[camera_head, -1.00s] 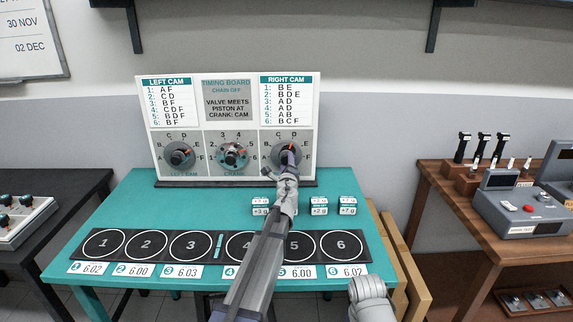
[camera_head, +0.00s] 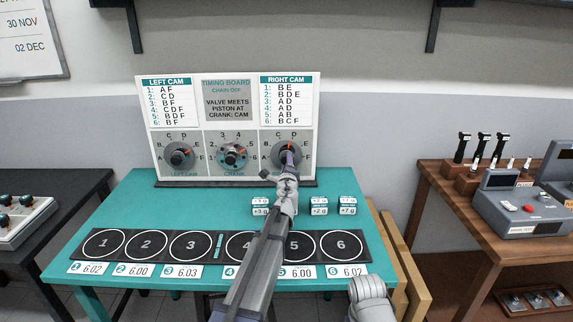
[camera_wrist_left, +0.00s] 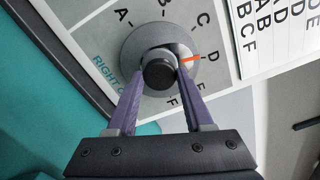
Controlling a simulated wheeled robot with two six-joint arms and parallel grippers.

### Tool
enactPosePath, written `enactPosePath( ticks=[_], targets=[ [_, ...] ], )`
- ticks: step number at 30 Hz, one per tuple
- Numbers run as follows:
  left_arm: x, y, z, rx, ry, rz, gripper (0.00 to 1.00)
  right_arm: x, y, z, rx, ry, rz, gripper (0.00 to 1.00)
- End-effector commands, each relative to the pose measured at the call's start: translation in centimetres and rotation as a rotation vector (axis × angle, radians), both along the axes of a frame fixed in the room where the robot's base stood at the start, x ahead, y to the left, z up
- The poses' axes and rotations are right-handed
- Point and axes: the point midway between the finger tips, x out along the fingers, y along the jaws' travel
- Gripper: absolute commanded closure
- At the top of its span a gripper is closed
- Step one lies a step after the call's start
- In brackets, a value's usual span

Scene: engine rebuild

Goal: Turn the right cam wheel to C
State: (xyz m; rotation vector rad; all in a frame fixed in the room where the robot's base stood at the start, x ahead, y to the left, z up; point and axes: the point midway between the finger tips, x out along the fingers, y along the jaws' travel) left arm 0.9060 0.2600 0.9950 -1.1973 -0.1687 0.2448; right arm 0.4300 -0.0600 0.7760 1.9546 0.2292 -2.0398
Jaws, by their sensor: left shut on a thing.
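The right cam wheel (camera_head: 287,153) is a grey dial at the lower right of the white timing board (camera_head: 238,86). In the left wrist view the wheel (camera_wrist_left: 133,48) shows an orange mark (camera_wrist_left: 190,58) pointing at or very near the letter D; C is the letter beside it. My left gripper (camera_head: 289,160) reaches the wheel from the front. In the left wrist view its two purple fingers (camera_wrist_left: 158,80) are shut on the wheel's dark central knob (camera_wrist_left: 158,73). My right gripper is out of view.
The left cam wheel (camera_head: 179,155) and crank wheel (camera_head: 233,154) sit left on the same board. Small weight blocks (camera_head: 348,206) stand on the teal table (camera_head: 125,207) close to my left forearm. A black strip with numbered circles (camera_head: 191,245) lies in front.

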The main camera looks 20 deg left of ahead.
Motion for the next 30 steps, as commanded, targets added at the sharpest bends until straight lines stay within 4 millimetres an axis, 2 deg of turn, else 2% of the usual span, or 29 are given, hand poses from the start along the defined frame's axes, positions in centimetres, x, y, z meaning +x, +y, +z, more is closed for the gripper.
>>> enactPosePath(
  ticks=[15,30],
  targets=[
    [-0.05,0.03,-0.02,-0.372,-0.107,0.001,1.0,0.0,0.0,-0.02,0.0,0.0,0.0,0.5],
    [-0.06,0.04,-0.02,-0.517,-0.149,0.001,1.0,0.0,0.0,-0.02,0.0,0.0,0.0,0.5]
  ],
)
